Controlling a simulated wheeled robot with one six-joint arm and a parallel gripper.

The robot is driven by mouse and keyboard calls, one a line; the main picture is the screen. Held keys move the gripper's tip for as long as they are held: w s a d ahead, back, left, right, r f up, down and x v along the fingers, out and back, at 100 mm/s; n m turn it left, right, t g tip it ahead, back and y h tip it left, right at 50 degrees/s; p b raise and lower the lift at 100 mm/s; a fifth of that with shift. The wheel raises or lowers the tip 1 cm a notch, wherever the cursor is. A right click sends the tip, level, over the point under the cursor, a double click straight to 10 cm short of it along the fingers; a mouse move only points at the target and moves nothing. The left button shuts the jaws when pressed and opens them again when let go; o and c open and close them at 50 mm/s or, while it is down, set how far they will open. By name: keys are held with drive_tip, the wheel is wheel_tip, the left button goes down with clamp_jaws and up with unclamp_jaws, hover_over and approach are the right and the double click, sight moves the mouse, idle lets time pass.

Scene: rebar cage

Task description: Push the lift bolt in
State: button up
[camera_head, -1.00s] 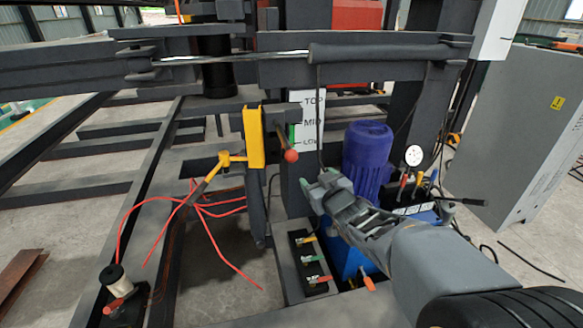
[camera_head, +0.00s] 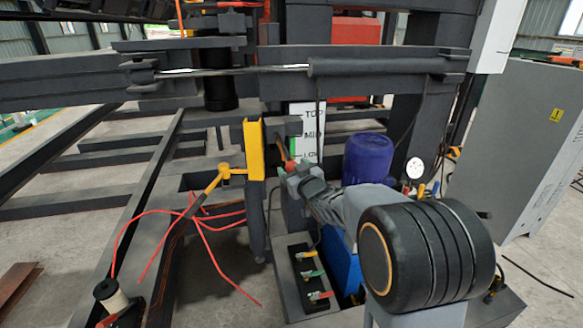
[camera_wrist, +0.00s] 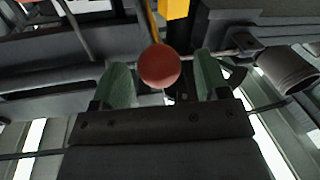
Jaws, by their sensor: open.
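The lift bolt is a rod with a red ball at its end; the ball (camera_wrist: 160,66) shows in the wrist view between the two green fingertips of my gripper (camera_wrist: 160,82). The gripper is open, with a gap visible on each side of the ball. In the head view my gripper (camera_head: 292,172) is at the bolt's outer end, below the black bracket, and hides most of the ball. The bolt's copper-coloured rod (camera_head: 281,148) runs up and left from there toward the yellow plate (camera_head: 254,150).
A white TOP/MID/LOW scale (camera_head: 308,130) stands behind the bolt. A blue motor (camera_head: 368,158) is right of it. A black valve block (camera_head: 310,278) with coloured levers sits below. Red cords (camera_head: 190,215) hang at the left. A grey cabinet (camera_head: 530,140) stands at the right.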

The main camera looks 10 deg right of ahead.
sight(288, 156)
drive_tip(key=shift+w+a, duration=0.15)
drive_tip(key=shift+w, duration=0.6)
drive_tip(key=shift+c, duration=0.4)
drive_tip(key=c, duration=1.2)
drive_tip(key=w, duration=0.4)
drive_tip(key=shift+w, duration=0.35)
drive_tip(key=shift+r, duration=0.15)
drive_tip(key=o, duration=0.9)
drive_tip(key=shift+c, duration=0.2)
drive_tip(key=shift+o, duration=0.8)
drive_tip(key=shift+w, duration=0.15)
drive_tip(key=shift+o, duration=1.3)
